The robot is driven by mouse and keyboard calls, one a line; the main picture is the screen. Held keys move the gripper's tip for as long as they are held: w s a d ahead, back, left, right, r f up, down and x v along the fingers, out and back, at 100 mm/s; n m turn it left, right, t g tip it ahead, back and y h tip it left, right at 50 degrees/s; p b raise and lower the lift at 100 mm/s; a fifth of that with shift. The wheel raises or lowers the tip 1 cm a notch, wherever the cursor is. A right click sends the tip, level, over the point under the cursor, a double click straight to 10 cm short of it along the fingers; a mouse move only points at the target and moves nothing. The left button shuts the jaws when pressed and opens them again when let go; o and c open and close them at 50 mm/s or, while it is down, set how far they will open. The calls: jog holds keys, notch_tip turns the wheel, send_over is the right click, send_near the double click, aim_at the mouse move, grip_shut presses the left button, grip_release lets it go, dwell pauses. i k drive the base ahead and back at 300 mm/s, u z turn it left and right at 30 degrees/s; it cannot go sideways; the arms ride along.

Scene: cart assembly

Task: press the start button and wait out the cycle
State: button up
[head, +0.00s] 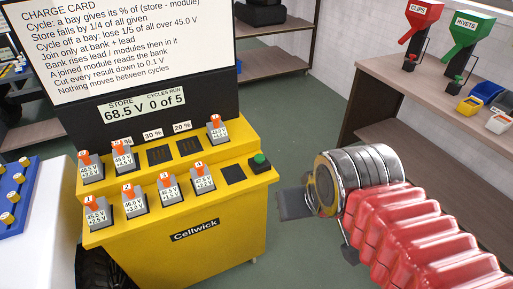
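The green start button (259,161) sits on a dark base at the right end of the yellow Cellwick charger (190,262). The display (145,104) reads store 68.5 V and cycles run 0 of 5. Several orange-topped modules (168,189) stand on the charger's two steps, with voltage labels. Two dark bays (160,155) under the 30 % and 20 % labels are empty, as is a dark square (233,174) beside the button. My gripper (296,205) is to the right of the charger, apart from the button. A dark flat part of it shows; its finger opening is hidden.
A charge card (120,45) stands above the charger. A white table (40,245) with a blue rack (25,190) is at left. A wooden bench (420,85) with red and green hoppers and small bins is at right. Green floor is clear behind my arm.

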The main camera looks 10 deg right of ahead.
aim_at(259, 158)
jog(key=i, duration=0.25)
jog(key=u, duration=0.3)
jog(key=k, duration=0.75)
jog(key=u, duration=0.55)
jog(key=k, duration=0.6)
jog(key=z, duration=0.4)
jog(key=i, duration=1.8)
jog(key=u, duration=0.6)
